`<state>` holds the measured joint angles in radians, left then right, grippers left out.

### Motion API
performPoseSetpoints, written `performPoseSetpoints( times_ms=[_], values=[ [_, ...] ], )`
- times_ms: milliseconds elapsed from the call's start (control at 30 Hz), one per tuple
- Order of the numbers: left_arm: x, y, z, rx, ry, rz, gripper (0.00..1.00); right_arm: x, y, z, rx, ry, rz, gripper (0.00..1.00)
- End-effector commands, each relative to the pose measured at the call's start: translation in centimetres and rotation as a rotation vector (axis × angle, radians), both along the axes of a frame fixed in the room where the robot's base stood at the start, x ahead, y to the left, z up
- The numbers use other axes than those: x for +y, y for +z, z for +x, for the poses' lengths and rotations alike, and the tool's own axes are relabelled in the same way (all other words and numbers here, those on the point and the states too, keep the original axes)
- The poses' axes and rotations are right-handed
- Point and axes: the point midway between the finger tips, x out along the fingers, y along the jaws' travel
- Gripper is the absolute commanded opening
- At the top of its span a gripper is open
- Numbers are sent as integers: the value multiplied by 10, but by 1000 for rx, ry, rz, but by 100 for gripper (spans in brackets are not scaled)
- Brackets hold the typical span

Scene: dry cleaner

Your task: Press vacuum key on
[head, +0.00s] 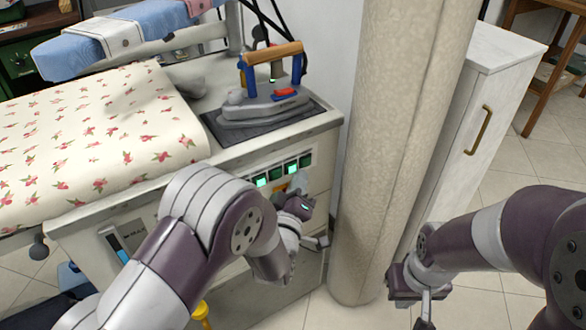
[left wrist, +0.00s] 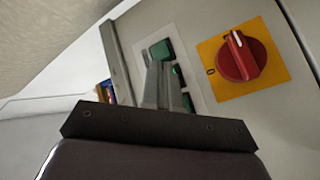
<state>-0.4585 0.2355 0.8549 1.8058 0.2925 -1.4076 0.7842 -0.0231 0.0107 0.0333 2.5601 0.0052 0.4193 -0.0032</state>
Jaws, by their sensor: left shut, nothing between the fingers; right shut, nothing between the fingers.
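A row of several green keys (head: 275,173) sits on the front panel of the ironing table; some are brightly lit. No label is readable, so I cannot tell which is the vacuum key. The left wrist view shows green keys (left wrist: 161,51) on a pale plate, partly hidden behind my fingers. My left gripper (head: 299,183) is shut and empty, its fingertips (left wrist: 165,68) pointing at the key row. I cannot tell whether they touch a key. My right gripper (head: 425,318) is shut and empty, low at the right, away from the panel.
A red rotary knob (left wrist: 239,57) on a yellow plate is beside the keys. An iron (head: 265,100) rests on a dark mat above the panel. A thick pillar (head: 395,130) stands close right of the table, with a white cabinet (head: 455,150) beyond it.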

Motion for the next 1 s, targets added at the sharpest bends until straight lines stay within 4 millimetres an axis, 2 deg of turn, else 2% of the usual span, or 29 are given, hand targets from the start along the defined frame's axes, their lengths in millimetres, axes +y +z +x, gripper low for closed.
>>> performPoseSetpoints(
  times_ms=[167,600,1000],
  values=[
    [-2,0,-3,1,-1,0,0,0,0,0,0,0,0,0],
    [-34,0,-46,1,-3,-1,0,0,0,0,0,0,0,0],
    [-35,0,-48,1,1,0,0,0,0,0,0,0,0,0]
  ],
)
